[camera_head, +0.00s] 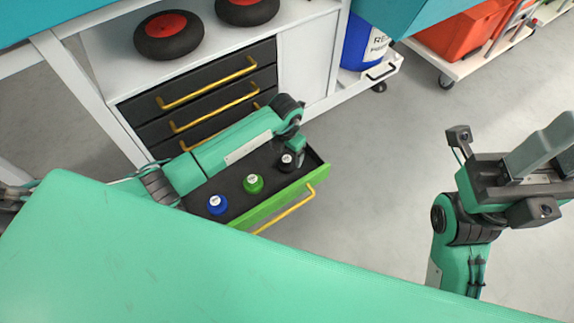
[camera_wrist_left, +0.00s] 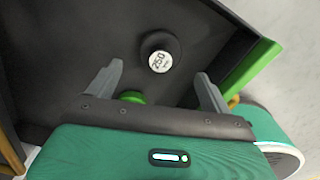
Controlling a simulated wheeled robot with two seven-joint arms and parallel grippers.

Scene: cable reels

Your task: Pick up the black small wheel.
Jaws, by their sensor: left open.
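The black small wheel (camera_head: 287,163), with a pale round label on top, stands in the open green-fronted drawer (camera_head: 262,211), near its right end. In the left wrist view the black small wheel (camera_wrist_left: 161,48) lies just beyond the fingertips, roughly centred between them. My left gripper (camera_head: 295,153) is over that end of the drawer, pointing down; in the wrist view (camera_wrist_left: 160,72) its two fingers are spread with nothing held. In the head view the gripper partly covers the wheel's surroundings. My right gripper (camera_head: 545,150) is at the right, away from the drawer; its finger gap is unclear.
A green small wheel (camera_head: 253,184) and a blue one (camera_head: 217,204) stand in the same drawer. Closed black drawers with yellow handles (camera_head: 205,104) are behind. Large red-hubbed wheels (camera_head: 168,34) sit on the shelf above. Grey floor right of the drawer is clear.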

